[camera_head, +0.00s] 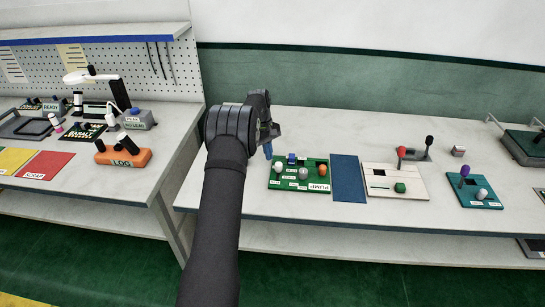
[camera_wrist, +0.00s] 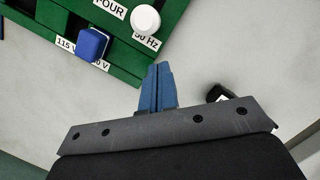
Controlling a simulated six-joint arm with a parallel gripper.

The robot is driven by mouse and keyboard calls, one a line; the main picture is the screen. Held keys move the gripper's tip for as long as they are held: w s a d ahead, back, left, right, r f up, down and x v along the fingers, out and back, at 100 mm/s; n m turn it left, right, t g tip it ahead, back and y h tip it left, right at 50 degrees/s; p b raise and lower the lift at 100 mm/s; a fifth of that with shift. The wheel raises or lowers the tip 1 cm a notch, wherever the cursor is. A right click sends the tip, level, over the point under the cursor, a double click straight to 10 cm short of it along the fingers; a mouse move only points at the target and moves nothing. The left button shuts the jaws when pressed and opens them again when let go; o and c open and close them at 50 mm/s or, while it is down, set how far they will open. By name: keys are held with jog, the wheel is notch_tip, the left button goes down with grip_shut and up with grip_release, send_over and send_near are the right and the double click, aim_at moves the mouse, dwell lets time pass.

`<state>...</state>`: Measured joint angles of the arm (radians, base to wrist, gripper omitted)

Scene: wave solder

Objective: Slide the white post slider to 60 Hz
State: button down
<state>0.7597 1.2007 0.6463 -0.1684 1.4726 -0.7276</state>
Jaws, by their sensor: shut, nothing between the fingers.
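The white post slider (camera_wrist: 145,20) shows as a round white knob at the top of the wrist view, beside a "50 Hz" label on a green panel (camera_wrist: 125,58). In the head view the white knob (camera_head: 278,167) is at the left of the same green panel (camera_head: 275,186). My gripper (camera_wrist: 160,68) is shut and empty, its blue fingertips together, pointing toward the panel but apart from the knob. In the head view my gripper (camera_head: 268,153) hangs just left of and behind the panel. The 60 Hz mark cannot be made out.
A blue square knob (camera_wrist: 92,44) stands near the white one, by a "115 V" label. The panel also holds a grey knob (camera_head: 304,173) and an orange knob (camera_head: 322,170). A blue mat (camera_head: 348,180) lies right of it. Bare table lies to its left.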

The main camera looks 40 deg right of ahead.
aim_at(279, 167)
jog(key=shift+s, duration=1.2)
jog(key=shift+a, duration=0.1)
jog(key=shift+s+a, duration=1.65)
jog(key=shift+s, duration=0.1)
jog(key=shift+f, duration=0.1)
